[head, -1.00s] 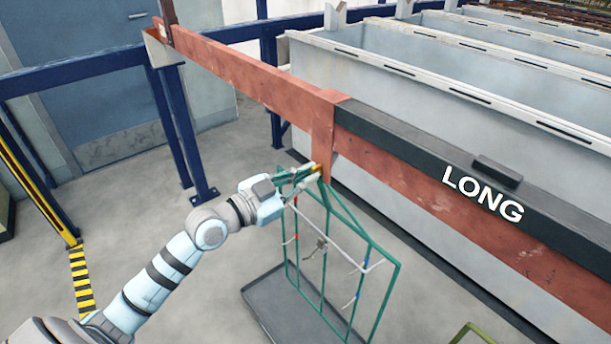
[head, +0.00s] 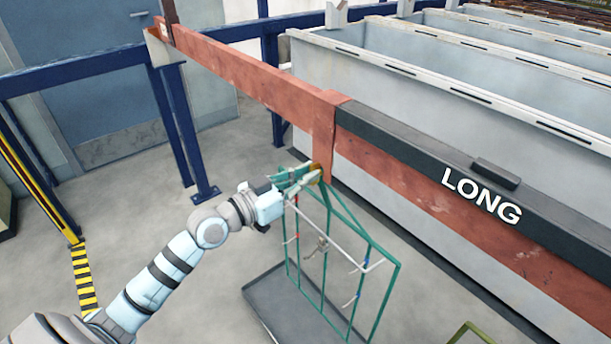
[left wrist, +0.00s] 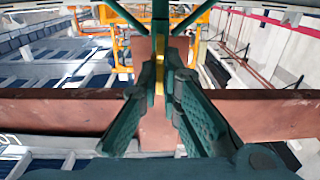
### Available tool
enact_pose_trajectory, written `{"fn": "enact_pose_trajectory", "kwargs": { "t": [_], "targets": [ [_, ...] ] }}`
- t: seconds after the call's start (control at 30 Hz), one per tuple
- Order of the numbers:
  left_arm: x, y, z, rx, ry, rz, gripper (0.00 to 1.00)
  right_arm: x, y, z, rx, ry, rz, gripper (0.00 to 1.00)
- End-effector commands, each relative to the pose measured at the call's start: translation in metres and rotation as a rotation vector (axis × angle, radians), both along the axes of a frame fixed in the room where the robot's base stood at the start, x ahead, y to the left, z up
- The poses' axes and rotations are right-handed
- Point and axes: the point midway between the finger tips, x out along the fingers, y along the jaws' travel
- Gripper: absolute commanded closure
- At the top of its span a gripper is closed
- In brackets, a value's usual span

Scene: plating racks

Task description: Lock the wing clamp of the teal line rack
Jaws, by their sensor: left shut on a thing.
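The teal line rack (head: 381,300) hangs as an open wire frame below a short upright plate (head: 323,140) on the red-brown bar. The small yellow wing clamp (head: 319,178) is at the rack's top, against that plate. It also shows as a narrow yellow strip in the left wrist view (left wrist: 159,76). My left gripper (head: 314,174) reaches it from the left and is shut on it. In the left wrist view my gripper's fingers (left wrist: 164,92) converge on the strip, hiding part of it. The clamp's exact angle is hard to tell. My right gripper is not in view.
The red-brown bar (head: 245,70) runs across the scene beside large grey tanks (head: 390,90). A black strip marked LONG (head: 405,135) lies along it. A dark tray (head: 262,308) lies on the floor below the rack. Blue posts (head: 180,130) stand behind my left arm.

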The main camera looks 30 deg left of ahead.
Motion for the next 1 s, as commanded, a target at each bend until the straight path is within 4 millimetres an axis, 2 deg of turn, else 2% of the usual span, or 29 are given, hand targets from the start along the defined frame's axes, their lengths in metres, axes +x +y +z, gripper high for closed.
{"fn": "enact_pose_trajectory", "kwargs": {
  "t": [0.1,0.13,0.23,0.57,0.67,0.9,1.0],
  "targets": [
    [0.0,0.0,-0.001,-0.002,0.002,0.0,1.0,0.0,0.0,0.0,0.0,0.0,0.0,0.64],
    [0.0,0.0,-0.001,-0.002,0.002,0.0,0.91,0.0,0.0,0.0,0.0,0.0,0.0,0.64],
    [0.0,0.0,0.0,-0.001,0.002,0.0,0.75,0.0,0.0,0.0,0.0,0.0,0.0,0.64],
    [0.0,0.0,0.002,0.001,0.0,-0.001,0.74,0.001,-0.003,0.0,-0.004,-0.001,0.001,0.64],
    [0.0,0.0,0.016,0.005,-0.003,-0.003,0.74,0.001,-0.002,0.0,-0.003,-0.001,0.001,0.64],
    [0.0,0.0,0.076,0.004,-0.005,0.0,0.74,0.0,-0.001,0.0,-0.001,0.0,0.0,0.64],
    [0.0,0.0,0.093,0.001,-0.003,0.0,0.74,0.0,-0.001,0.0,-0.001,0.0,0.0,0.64]
  ]
}}
